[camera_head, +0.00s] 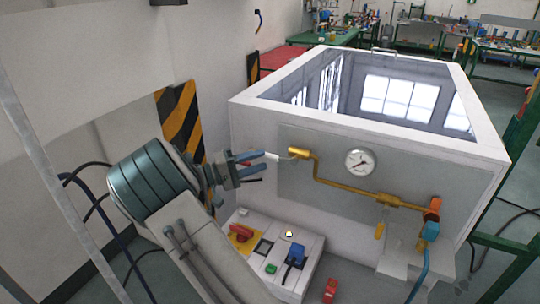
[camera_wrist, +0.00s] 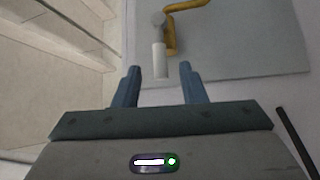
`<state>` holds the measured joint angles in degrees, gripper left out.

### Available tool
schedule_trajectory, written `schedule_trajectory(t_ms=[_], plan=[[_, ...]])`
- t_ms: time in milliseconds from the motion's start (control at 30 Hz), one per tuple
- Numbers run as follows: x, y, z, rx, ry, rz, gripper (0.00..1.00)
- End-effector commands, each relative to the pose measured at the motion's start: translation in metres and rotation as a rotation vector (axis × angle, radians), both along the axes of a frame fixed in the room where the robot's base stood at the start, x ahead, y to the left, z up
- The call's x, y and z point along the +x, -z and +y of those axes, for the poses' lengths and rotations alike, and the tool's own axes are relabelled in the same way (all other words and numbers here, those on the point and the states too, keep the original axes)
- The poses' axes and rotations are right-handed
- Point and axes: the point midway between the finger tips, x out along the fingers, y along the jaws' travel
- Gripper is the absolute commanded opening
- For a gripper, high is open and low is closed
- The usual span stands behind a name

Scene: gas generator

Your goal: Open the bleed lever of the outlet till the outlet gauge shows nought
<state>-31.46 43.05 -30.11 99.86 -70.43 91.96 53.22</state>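The bleed lever (camera_head: 272,156) is a short white handle at the left end of the brass outlet pipe (camera_head: 345,191), on the front panel of the white cabinet. The lever also shows in the wrist view (camera_wrist: 160,60), pointing toward my gripper. The outlet gauge (camera_head: 360,162) is a round white dial above the pipe; its needle is too small to read. My gripper (camera_head: 259,166) is open, its blue fingers close to the lever's free end. In the wrist view the lever's tip appears between the two fingertips (camera_wrist: 159,70), with gaps on both sides; contact is not visible.
An orange valve part (camera_head: 433,207) and a blue fitting (camera_head: 430,231) are at the pipe's right end. A control box (camera_head: 290,250) with a red switch and blue plug stands below my gripper. A striped black-and-yellow post (camera_head: 182,115) and wall lie behind my arm.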

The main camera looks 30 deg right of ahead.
Motion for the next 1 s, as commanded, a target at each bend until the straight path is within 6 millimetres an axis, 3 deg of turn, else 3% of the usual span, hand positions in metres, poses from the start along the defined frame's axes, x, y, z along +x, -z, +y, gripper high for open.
schedule_trajectory(t_ms=[100, 267, 633, 667, 800, 1000], plan=[[-0.004, -0.004, -0.021, 0.001, 0.003, -0.001, 0.38], [-0.006, -0.006, -0.037, 0.002, 0.002, 0.000, 0.38], [-0.006, -0.006, -0.044, 0.002, 0.000, 0.000, 0.38], [-0.006, -0.006, -0.044, 0.002, 0.000, 0.000, 0.35], [-0.006, -0.006, -0.044, 0.002, 0.001, 0.000, 0.00], [-0.006, -0.005, -0.044, 0.000, 0.002, 0.003, 0.00]])
